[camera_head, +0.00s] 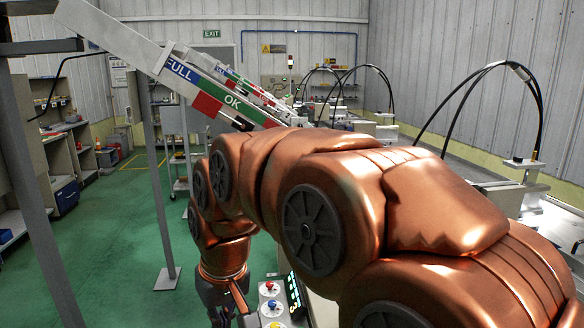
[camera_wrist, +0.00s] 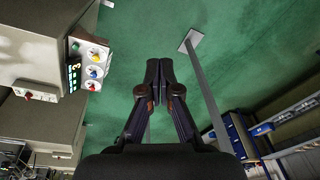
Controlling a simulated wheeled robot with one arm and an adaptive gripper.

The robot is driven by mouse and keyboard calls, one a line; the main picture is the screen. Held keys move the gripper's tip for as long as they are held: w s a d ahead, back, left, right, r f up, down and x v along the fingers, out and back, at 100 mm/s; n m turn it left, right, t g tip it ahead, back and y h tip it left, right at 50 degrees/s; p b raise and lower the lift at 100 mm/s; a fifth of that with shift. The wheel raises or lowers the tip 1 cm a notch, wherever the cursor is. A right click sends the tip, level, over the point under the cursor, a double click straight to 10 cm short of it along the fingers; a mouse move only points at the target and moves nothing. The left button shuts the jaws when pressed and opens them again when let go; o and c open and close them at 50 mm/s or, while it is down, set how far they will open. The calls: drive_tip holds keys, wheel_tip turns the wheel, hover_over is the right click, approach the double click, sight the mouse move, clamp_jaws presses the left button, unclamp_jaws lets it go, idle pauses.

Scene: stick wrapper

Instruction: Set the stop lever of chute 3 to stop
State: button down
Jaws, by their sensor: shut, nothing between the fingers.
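My gripper (camera_wrist: 159,68) is shut and empty, its fingertips together over the green floor in the wrist view. In the head view my gripper (camera_head: 222,302) hangs at the bottom, partly cut off, left of a control panel. The control panel (camera_head: 260,302) has red, yellow and blue controls and a lit display (camera_head: 295,294). In the wrist view the panel (camera_wrist: 82,47) is left of the fingers and apart from them; its display (camera_wrist: 74,76) seems to read 3. Sloping chutes (camera_head: 195,82) carry blue FULL and green OK labels. I cannot clearly make out a stop lever.
A grey post (camera_head: 160,180) with a floor plate stands left of my arm; it also shows in the wrist view (camera_wrist: 205,85). A small red control (camera_wrist: 28,96) sits on the machine side. Shelves (camera_head: 70,150) line the left. Green floor is open between.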

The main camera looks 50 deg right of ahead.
drive_tip(key=w+d+r+m+t+h+p, duration=0.1)
drive_tip(key=w+d+r, duration=0.2)
drive_tip(key=d+r, duration=0.35)
drive_tip(key=w+d+r+m+t, duration=0.2)
drive_tip(key=w+d+r, duration=0.1)
drive_tip(key=d+r, duration=0.3)
drive_tip(key=w+d+r+m+t+h+p, duration=0.1)
drive_tip(key=w+d+r, duration=0.35)
drive_tip(key=d, duration=0.25)
drive_tip(key=s+d+r+m+t+h, duration=0.1)
drive_tip(key=s+d+r+m, duration=0.15)
drive_tip(key=d+r, duration=0.6)
drive_tip(key=d+p+x, duration=0.1)
drive_tip(key=p+x, duration=0.2)
drive_tip(key=x, duration=0.9)
drive_tip(key=shift+s+d, duration=0.3)
drive_tip(key=shift+s, duration=0.15)
drive_tip(key=f+n+h+b, duration=0.1)
drive_tip(key=b, duration=0.2)
drive_tip(key=shift+f+g+h+b, duration=0.3)
drive_tip(key=shift+h+b, duration=0.1)
drive_tip(key=shift+r, duration=0.15)
